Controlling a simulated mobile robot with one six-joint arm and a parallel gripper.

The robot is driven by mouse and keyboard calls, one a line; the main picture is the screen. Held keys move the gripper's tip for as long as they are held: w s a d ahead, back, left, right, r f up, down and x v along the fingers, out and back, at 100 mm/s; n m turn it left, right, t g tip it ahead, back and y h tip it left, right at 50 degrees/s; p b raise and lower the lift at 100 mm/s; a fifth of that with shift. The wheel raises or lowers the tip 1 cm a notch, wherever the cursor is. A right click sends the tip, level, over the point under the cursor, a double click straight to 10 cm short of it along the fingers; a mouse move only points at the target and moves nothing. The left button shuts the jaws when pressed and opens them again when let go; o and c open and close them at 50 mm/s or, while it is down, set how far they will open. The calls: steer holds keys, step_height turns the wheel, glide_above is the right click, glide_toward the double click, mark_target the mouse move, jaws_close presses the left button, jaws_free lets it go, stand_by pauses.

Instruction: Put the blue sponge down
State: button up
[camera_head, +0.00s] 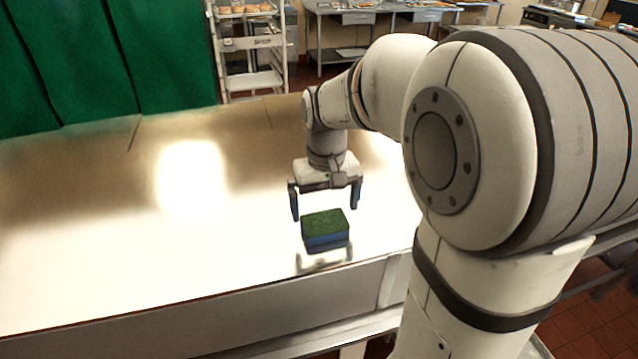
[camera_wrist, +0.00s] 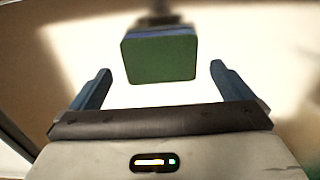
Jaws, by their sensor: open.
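The blue sponge (camera_head: 326,238) has a green top face and lies on the shiny metal table (camera_head: 80,240), close to its front edge. In the wrist view the sponge (camera_wrist: 160,60) shows its green face, beyond and between the fingertips. My gripper (camera_head: 325,203) is open above the table, with its two blue fingers spread wide and the sponge just below and in front of them. In the wrist view my gripper (camera_wrist: 158,82) has a finger on each side, and neither touches the sponge.
The table is clear to the left of the sponge. A green curtain (camera_head: 90,60) hangs behind it. A white rack (camera_head: 250,60) with food on its top shelf stands at the back. A metal side table (camera_head: 345,20) is farther back.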

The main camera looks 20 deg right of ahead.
mark_target(325, 222)
step_height(325, 222, up, 6)
steer(key=s+f+t, duration=0.2)
steer(key=s, duration=0.5)
steer(key=s+a+f+t, duration=0.1)
steer(key=s+f, duration=0.2)
steer(key=s, duration=0.4)
steer(key=shift+s+a+t+b, duration=0.25)
steer(key=shift+s+t+b, duration=0.05)
steer(key=shift+s+t, duration=0.1)
steer(key=shift+w+f+b, duration=0.1)
steer(key=shift+f+b, duration=1.15)
steer(key=shift+f, duration=0.2)
